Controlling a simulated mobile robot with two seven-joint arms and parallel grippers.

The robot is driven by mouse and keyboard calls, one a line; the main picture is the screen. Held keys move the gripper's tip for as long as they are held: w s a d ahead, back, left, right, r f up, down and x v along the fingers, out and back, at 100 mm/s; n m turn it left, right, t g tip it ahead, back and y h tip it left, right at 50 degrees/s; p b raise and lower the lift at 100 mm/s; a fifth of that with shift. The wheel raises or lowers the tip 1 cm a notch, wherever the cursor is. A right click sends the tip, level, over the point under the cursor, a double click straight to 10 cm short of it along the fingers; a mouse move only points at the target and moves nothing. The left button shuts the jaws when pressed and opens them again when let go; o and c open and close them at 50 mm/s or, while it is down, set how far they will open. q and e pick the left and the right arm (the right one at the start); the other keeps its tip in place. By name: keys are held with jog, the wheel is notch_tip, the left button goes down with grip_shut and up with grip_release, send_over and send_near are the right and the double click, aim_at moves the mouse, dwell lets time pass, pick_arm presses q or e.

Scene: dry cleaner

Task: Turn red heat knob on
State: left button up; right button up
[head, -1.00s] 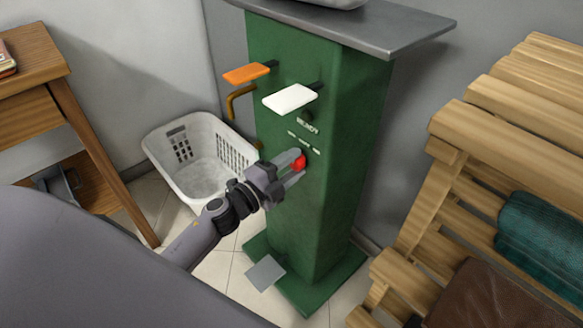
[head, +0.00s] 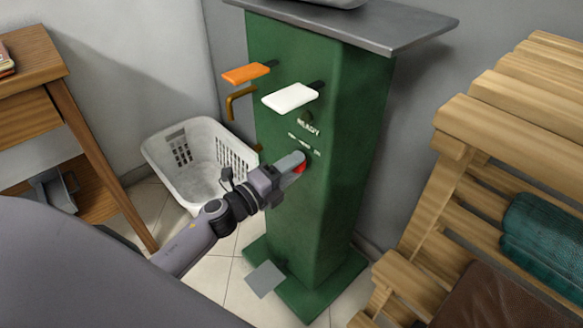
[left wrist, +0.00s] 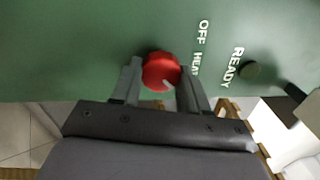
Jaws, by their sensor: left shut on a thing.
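The red heat knob (head: 300,168) sits on the front of the green machine column (head: 318,220), below the small white lettering. In the left wrist view the knob (left wrist: 161,72) is round, with a pale pointer mark toward its lower edge. My left gripper (head: 296,164) is at the knob in the head view, hiding part of it. In the left wrist view its two fingers (left wrist: 160,88) are on either side of the knob, shut on it. The labels "OFF" and "HEA…" show beside it, the latter partly hidden by a finger. My right gripper is not in view.
An orange handle (head: 246,74) and a white handle (head: 290,97) stick out above the knob. A dark round "READY" indicator (left wrist: 251,70) is nearby. A white basket (head: 201,165) stands left, a wooden slatted rack (head: 447,180) right, and a grey pedal (head: 265,279) below.

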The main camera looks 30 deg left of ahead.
pick_arm(q)
jog(key=o, duration=1.1)
jog(key=shift+c, duration=0.2)
jog(key=v, duration=0.7)
jog(key=shift+s+a, duration=0.1)
jog(key=shift+s, duration=0.1)
